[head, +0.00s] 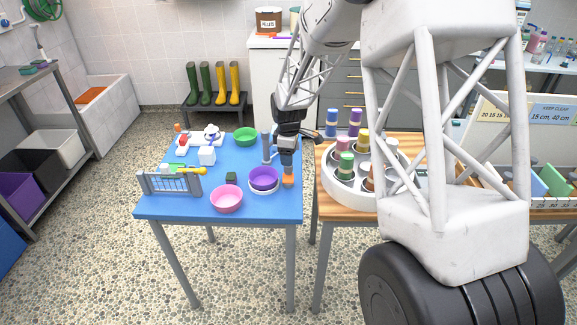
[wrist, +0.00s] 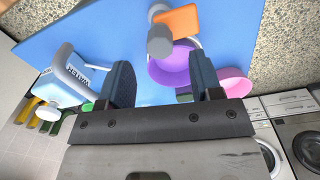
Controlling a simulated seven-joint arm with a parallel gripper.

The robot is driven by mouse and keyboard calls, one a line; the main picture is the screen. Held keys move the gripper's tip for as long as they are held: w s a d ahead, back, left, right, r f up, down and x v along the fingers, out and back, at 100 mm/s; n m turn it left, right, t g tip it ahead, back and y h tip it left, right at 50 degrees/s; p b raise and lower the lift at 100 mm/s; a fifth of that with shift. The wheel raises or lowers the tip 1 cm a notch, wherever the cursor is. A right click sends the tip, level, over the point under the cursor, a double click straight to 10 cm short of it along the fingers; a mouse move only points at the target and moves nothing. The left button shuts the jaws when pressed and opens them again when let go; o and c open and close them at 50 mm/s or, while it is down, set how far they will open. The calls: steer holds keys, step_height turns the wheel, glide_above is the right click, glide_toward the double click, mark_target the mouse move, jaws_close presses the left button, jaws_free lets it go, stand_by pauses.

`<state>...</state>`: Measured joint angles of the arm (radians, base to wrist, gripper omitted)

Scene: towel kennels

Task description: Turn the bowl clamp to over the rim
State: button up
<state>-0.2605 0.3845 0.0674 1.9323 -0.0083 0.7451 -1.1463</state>
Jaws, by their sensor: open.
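The bowl clamp shows as an orange tab beside a grey round post and knob. In the wrist view the tab (wrist: 178,22) is by the edge of a purple bowl (wrist: 172,70). In the head view the orange tab (head: 288,179) is just right of the purple bowl (head: 263,177), which sits in a pale ring. I cannot tell whether the tab overlaps the rim. My gripper (head: 287,158) is open and points down above the clamp. In the wrist view the grey knob (wrist: 160,42) lies between my fingertips (wrist: 160,57), with no clear grip on it.
A grey upright (head: 267,146) stands close left of my gripper. A wooden table with a white round tray (head: 331,180) is to the right.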

mark_target(288, 176)
steer(key=shift+f, duration=2.5)
steer(key=c, duration=0.9)
